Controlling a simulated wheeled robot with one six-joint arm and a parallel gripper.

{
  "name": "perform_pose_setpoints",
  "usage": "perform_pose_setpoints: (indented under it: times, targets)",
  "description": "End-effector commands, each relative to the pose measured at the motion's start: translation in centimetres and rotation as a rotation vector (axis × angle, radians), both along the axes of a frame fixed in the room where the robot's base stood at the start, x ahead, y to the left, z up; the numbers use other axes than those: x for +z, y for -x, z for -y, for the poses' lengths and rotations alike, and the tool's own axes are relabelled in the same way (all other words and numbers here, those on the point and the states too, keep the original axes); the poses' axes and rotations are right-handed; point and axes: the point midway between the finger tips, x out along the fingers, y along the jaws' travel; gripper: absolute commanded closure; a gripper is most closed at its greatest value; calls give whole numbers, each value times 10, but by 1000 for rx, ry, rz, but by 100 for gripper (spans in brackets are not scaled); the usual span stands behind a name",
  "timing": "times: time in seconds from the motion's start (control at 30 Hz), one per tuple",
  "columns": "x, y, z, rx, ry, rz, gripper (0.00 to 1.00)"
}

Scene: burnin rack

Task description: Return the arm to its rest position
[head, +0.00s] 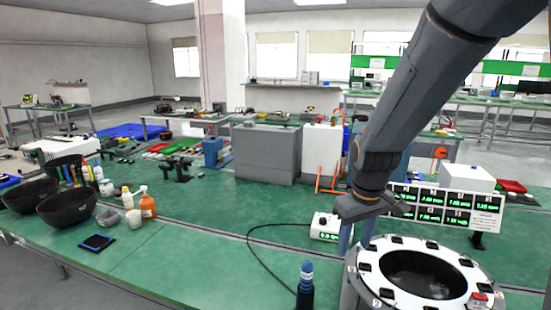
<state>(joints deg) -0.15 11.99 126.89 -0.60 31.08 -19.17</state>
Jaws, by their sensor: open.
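My arm (415,105) reaches down from the top right of the head view. My gripper (354,247) is at its lower end, pointing down, with two blue-grey fingers apart and nothing seen between them. It hangs behind and left of a round white ring fixture (372,254) with dark slots around its rim and a dark centre. A small red piece (480,297) sits at the ring's front right. The fingertips are partly hard to make out against the bench and the ring's edge.
A display panel (454,207) with green readings stands behind the ring, close to the gripper. A white meter box (325,227) with a black cable is just left of it. A blue-capped dark bottle (306,285) stands in front. Black bowls (68,207) and bottles are far left.

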Motion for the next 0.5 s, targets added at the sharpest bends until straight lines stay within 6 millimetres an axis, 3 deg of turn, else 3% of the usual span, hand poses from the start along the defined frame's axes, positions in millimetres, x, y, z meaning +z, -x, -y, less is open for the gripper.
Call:
perform_pose_setpoints:
  times: [0.1, 0.3, 0.43, 0.5]
  targets:
    - [-5, 39, 0, -109, -22, 18, 56]
    - [-13, 88, 0, -255, -55, 43, 56]
    - [-19, 117, 0, -338, -75, 57, 56]
    - [-30, 115, 0, -343, -75, 48, 56]
